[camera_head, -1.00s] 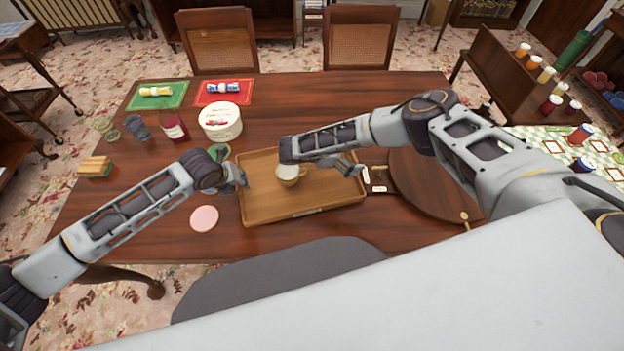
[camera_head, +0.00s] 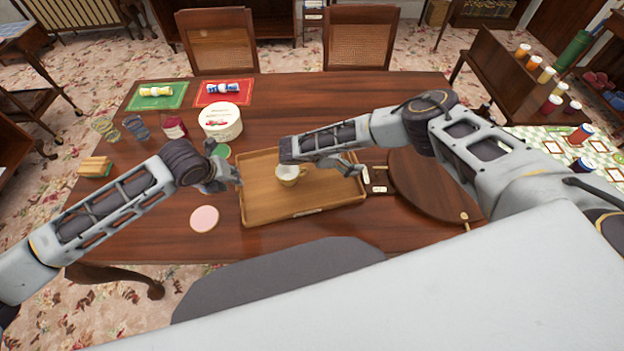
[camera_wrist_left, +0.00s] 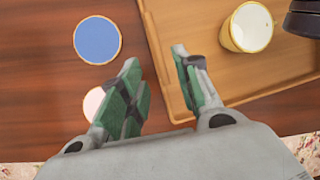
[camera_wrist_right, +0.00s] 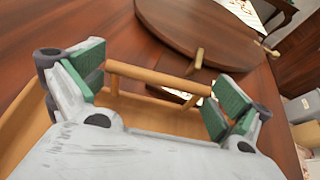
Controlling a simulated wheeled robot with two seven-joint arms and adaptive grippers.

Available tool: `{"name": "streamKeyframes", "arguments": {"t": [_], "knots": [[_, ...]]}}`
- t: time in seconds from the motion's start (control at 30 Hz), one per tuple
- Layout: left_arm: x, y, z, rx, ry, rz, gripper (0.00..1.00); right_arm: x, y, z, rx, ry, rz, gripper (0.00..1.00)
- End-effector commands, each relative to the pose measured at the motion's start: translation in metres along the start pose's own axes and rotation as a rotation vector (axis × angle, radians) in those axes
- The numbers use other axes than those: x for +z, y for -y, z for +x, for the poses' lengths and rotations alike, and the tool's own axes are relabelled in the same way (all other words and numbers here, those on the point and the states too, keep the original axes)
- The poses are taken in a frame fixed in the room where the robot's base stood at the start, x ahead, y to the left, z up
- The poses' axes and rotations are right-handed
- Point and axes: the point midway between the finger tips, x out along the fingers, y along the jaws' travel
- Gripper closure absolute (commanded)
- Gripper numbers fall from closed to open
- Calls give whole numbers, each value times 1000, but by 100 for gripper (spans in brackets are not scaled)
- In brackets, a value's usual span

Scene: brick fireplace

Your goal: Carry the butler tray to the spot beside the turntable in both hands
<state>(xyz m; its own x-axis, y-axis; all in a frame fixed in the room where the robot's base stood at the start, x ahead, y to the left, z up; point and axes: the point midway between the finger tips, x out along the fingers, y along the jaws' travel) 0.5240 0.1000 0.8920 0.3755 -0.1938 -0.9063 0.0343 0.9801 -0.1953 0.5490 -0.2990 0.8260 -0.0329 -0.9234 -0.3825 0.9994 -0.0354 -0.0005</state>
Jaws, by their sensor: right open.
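The wooden butler tray (camera_head: 262,207) lies flat on the table with a cream cup (camera_head: 290,174) in it. My left gripper (camera_head: 232,176) is at the tray's left edge. In the left wrist view its fingers (camera_wrist_left: 156,58) are apart, with the tray's rim (camera_wrist_left: 152,40) between their tips. No left handle is clear there. My right gripper (camera_head: 352,167) is at the tray's right end. In the right wrist view its open fingers (camera_wrist_right: 160,82) are on either side of the tray's wooden handle bar (camera_wrist_right: 155,78). The round wooden turntable (camera_head: 430,190) is right of the tray.
Small cards (camera_head: 379,189) lie between tray and turntable. A pink coaster (camera_head: 204,218) and a blue coaster (camera_wrist_left: 97,40) lie left of the tray, with a green one (camera_head: 221,150) behind. A white tub (camera_head: 220,123) and glasses stand farther back. The table's back right is clear.

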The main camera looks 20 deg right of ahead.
Motion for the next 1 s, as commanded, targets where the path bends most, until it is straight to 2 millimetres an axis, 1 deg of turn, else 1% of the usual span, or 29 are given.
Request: {"name": "streamKeyframes", "arguments": {"t": [0.03, 0.2, 0.4, 0.6, 1.0], "knots": [[1, 0, -8, -1, 3, 0, 67, 0, 0, 0, 0, 0, 0, 0], [0, 0, -30, 0, 1, 0, 67, 0, 0, 0, 0, 0, 0, 0], [1, 0, -48, -1, 2, 0, 67, 0, 0, 0, 0, 0, 0, 0], [0, 0, -54, 1, 0, 0, 67, 0, 0, 0, 0, 0, 0, 0], [0, 0, -54, 0, 0, 0, 67, 0, 0, -2, 1, 0, 0, 0]]}}
